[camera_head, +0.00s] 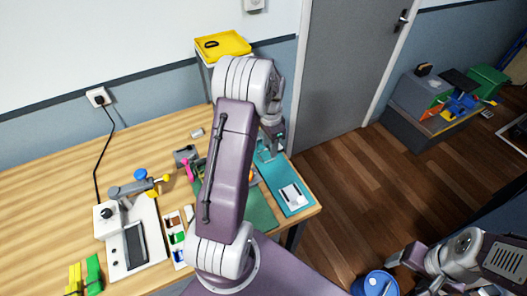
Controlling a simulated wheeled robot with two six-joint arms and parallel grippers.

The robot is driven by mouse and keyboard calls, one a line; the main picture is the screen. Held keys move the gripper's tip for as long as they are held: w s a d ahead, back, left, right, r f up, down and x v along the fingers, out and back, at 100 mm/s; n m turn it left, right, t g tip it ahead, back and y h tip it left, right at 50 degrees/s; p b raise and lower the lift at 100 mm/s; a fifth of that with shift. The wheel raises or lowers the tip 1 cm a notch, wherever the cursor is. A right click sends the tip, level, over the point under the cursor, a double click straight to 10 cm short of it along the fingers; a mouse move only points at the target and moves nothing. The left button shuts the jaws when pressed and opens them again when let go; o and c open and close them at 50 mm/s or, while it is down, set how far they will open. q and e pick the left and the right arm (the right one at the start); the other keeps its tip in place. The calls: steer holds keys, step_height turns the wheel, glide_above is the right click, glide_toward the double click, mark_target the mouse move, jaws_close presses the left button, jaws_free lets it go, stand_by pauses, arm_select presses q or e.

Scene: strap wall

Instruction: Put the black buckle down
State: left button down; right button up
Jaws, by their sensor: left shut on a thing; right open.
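My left gripper (268,152) hangs over the back part of a teal tray (301,206) at the right end of the wooden table. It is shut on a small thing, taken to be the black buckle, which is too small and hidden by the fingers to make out. I cannot tell whether it touches the tray. A white piece (290,195) lies at the front of the tray. My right gripper (398,262) is open and empty, low at the bottom right, off the table.
A white machine (130,240) and a parts tray (177,237) stand on the table's left. A green mat (262,212) is partly behind my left arm. A yellow bin (232,46) with a black loop stands at the back. A blue bucket (376,284) is below my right gripper.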

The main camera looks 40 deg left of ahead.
mark_target(262, 158)
arm_select(q)
steer(key=a, duration=0.1)
steer(key=a+f, duration=0.1)
steer(key=a, duration=0.1)
steer(key=shift+s+a+f, duration=0.2)
steer(key=shift+a+f, duration=0.1)
steer(key=shift+f, duration=0.1)
step_height(262, 158, down, 4)
steer(key=shift+w+f+p, duration=0.1)
steer(key=shift+p, duration=0.2)
steer(key=shift+d, duration=0.1)
